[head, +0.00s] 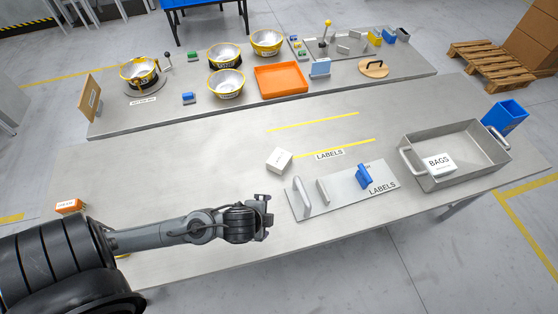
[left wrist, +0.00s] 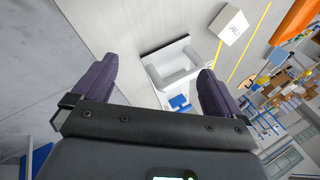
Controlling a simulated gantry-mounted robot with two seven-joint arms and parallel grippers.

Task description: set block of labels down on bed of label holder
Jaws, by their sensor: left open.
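The block of labels (head: 279,160), a white box with print on it, rests on the table behind the label holder. It also shows at the top of the left wrist view (left wrist: 230,23). The label holder (head: 345,192) is a grey plate marked LABELS, with a pale handle, a grey upright and a blue part (head: 364,177). No block lies on its bed. My left gripper (head: 266,217) is open and empty, left of the holder and in front of the block. In the left wrist view its dark fingers (left wrist: 158,70) stand wide apart, with the holder showing between them. My right gripper is not in view.
A metal tub (head: 408,157) with a white BAGS block (head: 439,164) stands at right, beside a blue bin (head: 505,116). An orange box (head: 69,206) lies at far left. Bowls and an orange tray (head: 281,80) stand on the back table. The front table's left half is mostly clear.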

